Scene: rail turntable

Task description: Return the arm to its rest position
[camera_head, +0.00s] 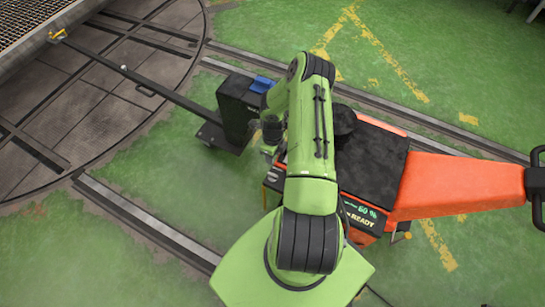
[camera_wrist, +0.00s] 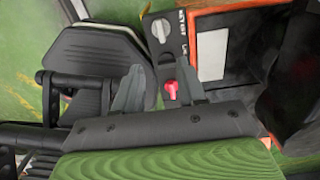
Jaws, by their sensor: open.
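My green arm (camera_head: 310,130) reaches forward from my green base, bent and raised over the orange and black machine. In the head view, my gripper's end is largely hidden beside the arm, near the dark upright box (camera_head: 238,108). In the wrist view, my gripper (camera_wrist: 160,84) shows two grey fingers spread apart. A small red knob (camera_wrist: 169,88) shows between them, beyond the fingers; I cannot tell whether anything touches it. Above it, a dark panel (camera_wrist: 168,42) carries a round grey dial (camera_wrist: 160,30) and white lettering.
The orange and black machine (camera_head: 455,187) stands close on the right, with a lit display (camera_head: 362,215) reading "60 %" and "READY". A blue item (camera_head: 262,84) sits by the dark box. The turntable (camera_head: 90,90) and its bar lie left; rails cross the green floor.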

